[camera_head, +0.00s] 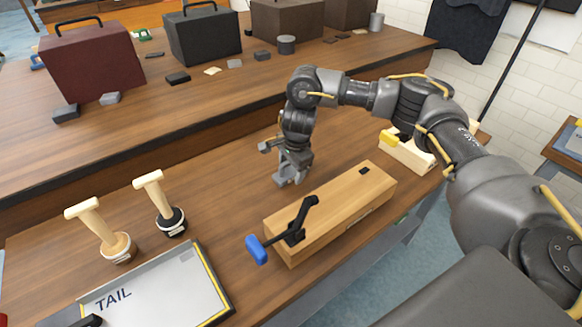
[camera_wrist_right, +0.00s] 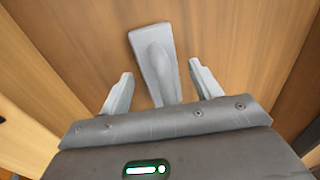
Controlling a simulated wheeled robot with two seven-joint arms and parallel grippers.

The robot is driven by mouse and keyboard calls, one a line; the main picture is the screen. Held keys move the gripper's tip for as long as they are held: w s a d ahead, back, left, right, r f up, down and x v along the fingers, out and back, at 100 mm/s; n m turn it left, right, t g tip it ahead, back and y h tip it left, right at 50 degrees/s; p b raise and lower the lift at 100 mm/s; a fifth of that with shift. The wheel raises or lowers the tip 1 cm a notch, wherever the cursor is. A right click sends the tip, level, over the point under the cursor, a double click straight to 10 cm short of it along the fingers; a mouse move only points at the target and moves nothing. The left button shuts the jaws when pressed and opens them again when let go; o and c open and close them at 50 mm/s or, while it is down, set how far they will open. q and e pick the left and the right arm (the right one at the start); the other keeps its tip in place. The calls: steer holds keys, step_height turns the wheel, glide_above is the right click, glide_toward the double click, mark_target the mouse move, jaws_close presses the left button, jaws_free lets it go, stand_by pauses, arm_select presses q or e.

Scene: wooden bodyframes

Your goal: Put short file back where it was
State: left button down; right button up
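My right gripper (camera_head: 290,178) is low over the wooden workbench, just behind the light wooden block. In the right wrist view its two fingers (camera_wrist_right: 160,88) are spread apart. A grey, flat, tapered piece with a raised ridge (camera_wrist_right: 155,60) lies between them, with a gap on each side. It may be the short file, but I cannot tell for sure. In the head view the gripper largely hides that spot. No other file can be made out. My left gripper is not in view.
The light wooden block (camera_head: 340,205) carries a black clamp lever (camera_head: 300,220) with a blue handle (camera_head: 256,249). Two wooden-handled stamps (camera_head: 100,232) (camera_head: 163,205) and a board marked TAIL (camera_head: 165,290) are at left. A cream box (camera_head: 408,152) stands at right. Bare bench surrounds the gripper.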

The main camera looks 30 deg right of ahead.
mark_target(293, 175)
steer(key=shift+r, duration=0.4)
steer(key=r, duration=0.3)
steer(key=s+r, duration=0.1)
steer(key=r, duration=0.2)
steer(key=shift+s+r+p, duration=0.1)
steer(key=shift+r+p, duration=0.1)
steer(key=shift+p, duration=0.15)
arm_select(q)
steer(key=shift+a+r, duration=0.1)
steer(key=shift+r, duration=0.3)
arm_select(e)
steer(key=r, duration=0.2)
steer(key=s+r, duration=0.1)
steer(key=r, duration=0.1)
steer(key=shift+d+r, duration=0.15)
steer(key=shift+r, duration=0.2)
